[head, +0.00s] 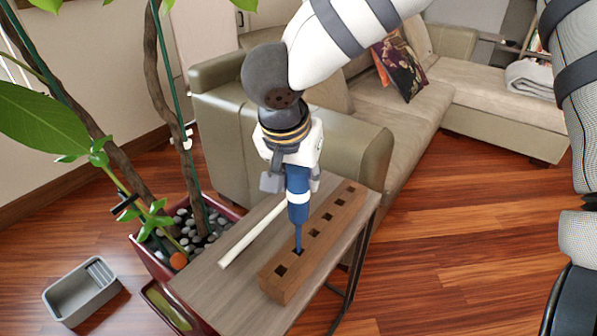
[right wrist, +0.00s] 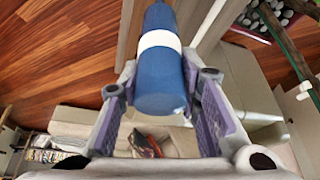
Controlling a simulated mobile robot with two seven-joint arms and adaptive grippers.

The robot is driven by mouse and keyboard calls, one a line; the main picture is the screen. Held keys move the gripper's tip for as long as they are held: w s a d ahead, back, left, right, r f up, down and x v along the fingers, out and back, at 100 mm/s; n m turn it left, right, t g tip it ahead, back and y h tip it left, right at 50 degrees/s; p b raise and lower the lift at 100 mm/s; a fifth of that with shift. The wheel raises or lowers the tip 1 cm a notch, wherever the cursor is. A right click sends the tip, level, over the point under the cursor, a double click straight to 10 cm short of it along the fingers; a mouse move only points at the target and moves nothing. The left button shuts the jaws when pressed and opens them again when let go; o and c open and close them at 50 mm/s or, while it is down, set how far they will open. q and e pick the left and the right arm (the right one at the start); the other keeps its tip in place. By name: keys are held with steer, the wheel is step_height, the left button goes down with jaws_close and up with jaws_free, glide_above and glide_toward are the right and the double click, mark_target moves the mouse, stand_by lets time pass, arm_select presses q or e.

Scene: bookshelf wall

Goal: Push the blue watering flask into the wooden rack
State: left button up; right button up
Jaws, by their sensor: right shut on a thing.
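The blue watering flask (head: 298,190) has a white band and a thin blue stem, and stands about upright with its stem down. My right gripper (head: 290,182) is shut on its upper part. The right wrist view shows the flask (right wrist: 160,80) between the two fingers. The wooden rack (head: 325,222) is a long brown block with a row of several square holes, lying on a narrow table. The stem's tip meets the second hole from the near end; how deep it sits I cannot tell. My left gripper is in neither view.
A white rod (head: 252,232) lies on the narrow table (head: 222,277), left of the rack. A potted plant (head: 150,262) with large leaves stands close on the left. A grey tub (head: 80,295) is on the floor. A sofa (head: 300,125) stands behind.

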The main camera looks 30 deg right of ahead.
mark_target(295, 174)
steer(key=shift+f, duration=2.35)
steer(key=o, duration=1.6)
steer(key=v, duration=0.8)
steer(key=shift+w+d+r, duration=0.15)
steer(key=shift+r, duration=0.4)
